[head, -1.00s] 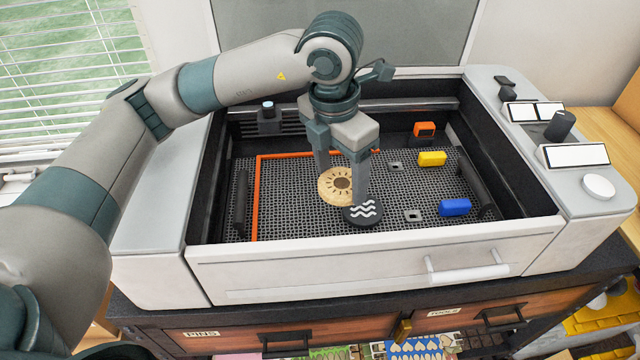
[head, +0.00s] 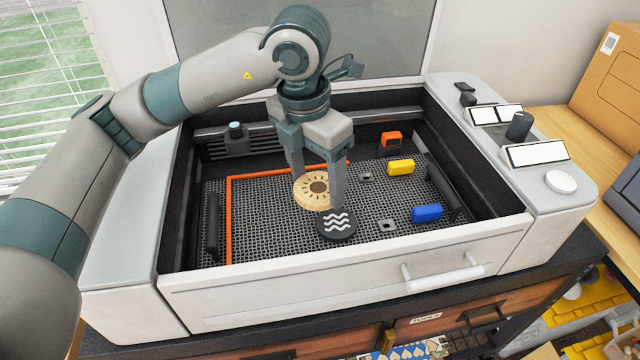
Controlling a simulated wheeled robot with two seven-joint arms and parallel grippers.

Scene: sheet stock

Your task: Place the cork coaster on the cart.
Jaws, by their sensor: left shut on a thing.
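The cork coaster (head: 313,198) is a round tan disc with a dark sun pattern. It lies on the dark grid bed inside the machine, or just above it; I cannot tell which. My left gripper (head: 317,187) comes down from above and is shut on the coaster, with a finger on either side. A dark round coaster with white waves (head: 337,226) lies close in front of it, by the near finger. I cannot make out a cart for certain. My right gripper is not in view.
The machine's white front wall (head: 350,277) with a handle and its dark inner walls surround the bed. A yellow block (head: 400,167), a blue block (head: 427,213) and an orange block (head: 391,139) sit to the right. A cardboard box (head: 612,75) stands at far right.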

